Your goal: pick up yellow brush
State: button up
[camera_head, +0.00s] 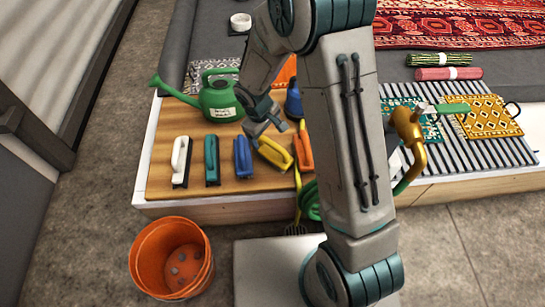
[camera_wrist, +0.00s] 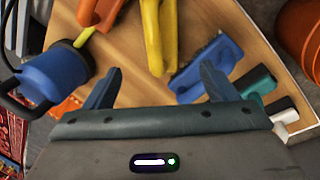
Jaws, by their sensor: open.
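The yellow brush (camera_head: 275,153) lies at a slant on the wooden board (camera_head: 222,181), between a blue brush (camera_head: 243,158) and an orange brush (camera_head: 303,150). My gripper (camera_head: 263,124) is just behind its far end in the head view. In the wrist view my gripper (camera_wrist: 160,70) is open, its two fingers spread wide. The yellow brush (camera_wrist: 153,42) shows between the fingers, its near end reaching into the gap. The fingers do not hold it. I cannot tell how high they are above it.
A teal brush (camera_head: 212,161) and a white brush (camera_head: 181,161) stand left of the blue one. A green watering can (camera_head: 219,101) is behind them. A blue jug (camera_wrist: 55,80) sits close to one finger. An orange bucket (camera_head: 172,258) stands on the floor in front.

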aim_at(269, 145)
jog(key=f, duration=0.2)
jog(key=f+b, duration=0.1)
jog(key=f, duration=0.1)
jog(key=d+f, duration=0.1)
jog(key=f, duration=0.1)
jog(key=shift+w+b, duration=0.35)
jog(key=shift+w, duration=0.05)
jog(key=f+b, duration=0.2)
jog(key=f, duration=0.1)
jog(key=f+b, duration=0.1)
jog(key=f, duration=0.1)
jog(key=shift+w+d, duration=0.25)
jog(key=c, duration=1.2)
jog(key=shift+r, duration=0.2)
jog(key=shift+c, duration=0.2)
notch_tip(269, 145, up, 10)
jog(key=p, duration=0.4)
jog(key=shift+f+p, duration=0.15)
jog(key=shift+p, duration=0.2)
